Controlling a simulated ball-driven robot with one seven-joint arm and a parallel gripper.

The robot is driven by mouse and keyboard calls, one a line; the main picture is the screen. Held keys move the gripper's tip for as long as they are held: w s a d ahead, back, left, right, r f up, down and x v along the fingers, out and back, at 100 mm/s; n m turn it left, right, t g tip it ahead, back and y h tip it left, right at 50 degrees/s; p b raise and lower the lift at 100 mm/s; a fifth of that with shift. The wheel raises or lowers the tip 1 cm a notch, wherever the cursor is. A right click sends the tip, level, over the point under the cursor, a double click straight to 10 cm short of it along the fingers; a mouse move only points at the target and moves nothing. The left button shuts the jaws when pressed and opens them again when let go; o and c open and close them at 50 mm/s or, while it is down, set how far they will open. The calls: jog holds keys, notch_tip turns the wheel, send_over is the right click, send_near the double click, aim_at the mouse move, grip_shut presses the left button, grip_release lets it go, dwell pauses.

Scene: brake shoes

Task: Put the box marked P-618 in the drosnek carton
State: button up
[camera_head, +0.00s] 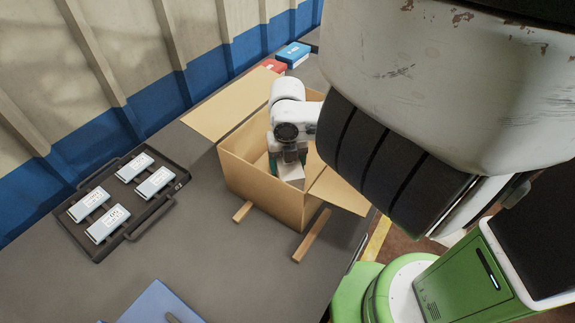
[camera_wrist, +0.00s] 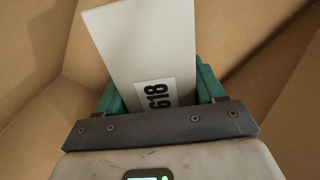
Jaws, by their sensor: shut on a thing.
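The open cardboard carton (camera_head: 262,191) stands on the grey table with its flaps spread; I cannot read a name on it. My gripper (camera_head: 288,160) is down inside the carton's opening. In the wrist view my gripper (camera_wrist: 160,95) has its green fingers shut on a white box (camera_wrist: 145,40), with carton walls around it. The box's label shows "618"; the rest of the mark is hidden by the gripper. The box also shows in the head view as a pale block (camera_head: 291,174) below the gripper. I cannot tell whether it touches the carton's floor.
A black tray (camera_head: 152,213) with several white labelled boxes lies left of the carton. A red box (camera_head: 273,66) and a blue box (camera_head: 293,54) lie behind it. A blue object (camera_head: 160,305) is at the front edge. Wooden strips (camera_head: 312,237) lie by the carton.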

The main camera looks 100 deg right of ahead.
jog(key=shift+f, duration=0.45)
jog(key=o, duration=1.3)
notch_tip(320, 180, up, 12)
